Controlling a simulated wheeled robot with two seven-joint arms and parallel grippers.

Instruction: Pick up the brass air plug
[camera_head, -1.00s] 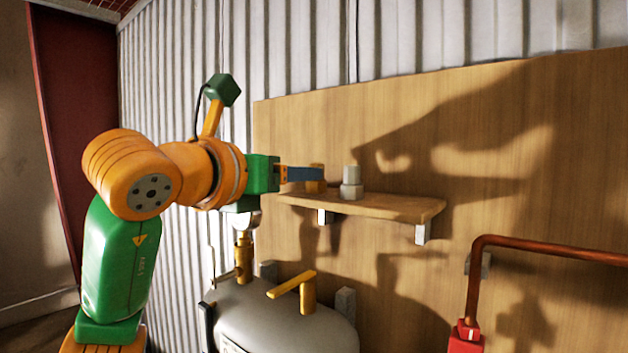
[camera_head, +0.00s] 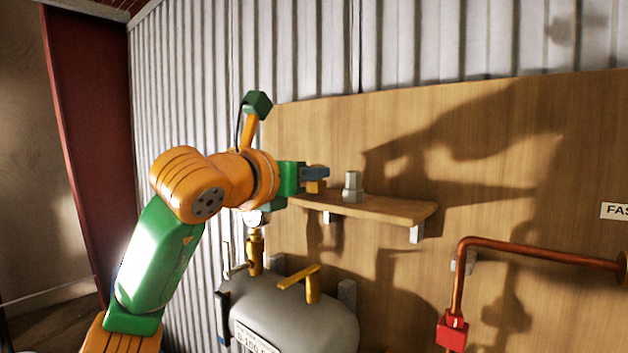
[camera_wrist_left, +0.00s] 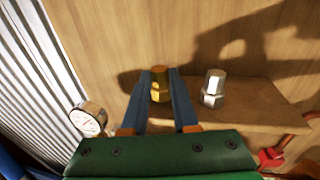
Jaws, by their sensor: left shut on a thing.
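The brass air plug (camera_wrist_left: 160,85) stands upright between the two blue fingers of my left gripper (camera_wrist_left: 160,80) in the left wrist view. The fingers touch its sides and are shut on it. In the head view my left gripper (camera_head: 316,174) is at the left end of the wooden shelf (camera_head: 390,208), and a small part of the brass plug (camera_head: 314,187) shows below the fingers. I cannot tell whether its base touches the shelf. My right gripper is not in view.
A silver plug (camera_head: 352,187) stands on the shelf just right of the brass one, also in the wrist view (camera_wrist_left: 213,88). Below are a grey tank (camera_head: 290,312) with a yellow lever (camera_head: 300,283), a gauge (camera_wrist_left: 88,120) and a red pipe (camera_head: 540,252).

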